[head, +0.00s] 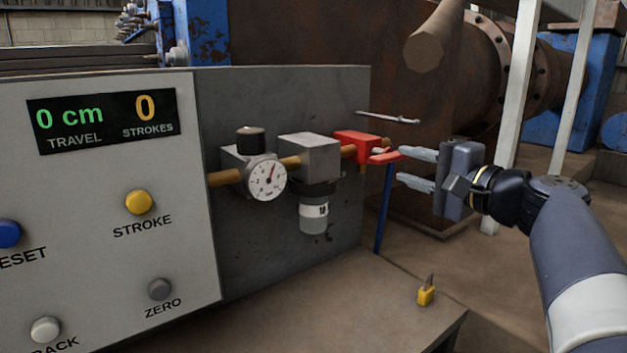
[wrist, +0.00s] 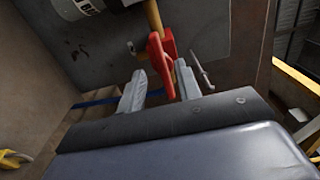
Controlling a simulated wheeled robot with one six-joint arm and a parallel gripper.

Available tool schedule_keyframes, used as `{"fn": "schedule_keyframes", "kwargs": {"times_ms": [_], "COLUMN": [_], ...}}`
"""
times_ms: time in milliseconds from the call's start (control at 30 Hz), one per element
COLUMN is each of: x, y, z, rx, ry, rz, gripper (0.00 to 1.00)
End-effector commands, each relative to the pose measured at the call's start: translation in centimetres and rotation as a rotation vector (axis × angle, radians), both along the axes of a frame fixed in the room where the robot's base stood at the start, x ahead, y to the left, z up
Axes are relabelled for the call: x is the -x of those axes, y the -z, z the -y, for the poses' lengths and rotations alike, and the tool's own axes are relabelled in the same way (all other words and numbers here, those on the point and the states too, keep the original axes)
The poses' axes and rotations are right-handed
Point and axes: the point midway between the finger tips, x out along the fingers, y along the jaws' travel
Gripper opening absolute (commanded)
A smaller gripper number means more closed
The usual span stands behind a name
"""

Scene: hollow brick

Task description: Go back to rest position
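My gripper (head: 408,169) is at the right of the head view, with its fingers pointing left toward a red valve handle (head: 385,157). The red valve body (head: 357,145) sits at the end of a brass pipe on the grey panel. In the wrist view my gripper (wrist: 158,92) has its two fingers spread apart. The red handle (wrist: 161,62) reaches down into the gap between the fingertips, with room visible on both sides. No finger clearly grips it. How deep the handle lies between the fingers is hard to tell.
A pressure gauge (head: 267,179) and filter (head: 314,207) sit left of the valve. A control box (head: 104,252) with buttons stands at the left. A yellow padlock (head: 426,294) lies on the bench. A metal rod (head: 388,117) sticks out above the valve.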

Motion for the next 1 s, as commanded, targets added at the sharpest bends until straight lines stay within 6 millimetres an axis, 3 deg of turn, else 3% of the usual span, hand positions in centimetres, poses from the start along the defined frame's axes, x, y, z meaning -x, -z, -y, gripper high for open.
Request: {"fn": "schedule_keyframes", "kwargs": {"times_ms": [200, 400, 1000], "x": [-2.7, -4.1, -3.6], "y": [0.0, -0.1, -0.1], "z": [-2.1, -3.1, -2.7], "rx": [-0.001, 0.000, 0.000], "ry": [-0.005, -0.003, 0.002], "rz": [0.001, 0.002, 0.003], "gripper": [0.33, 0.33, 0.33]}}
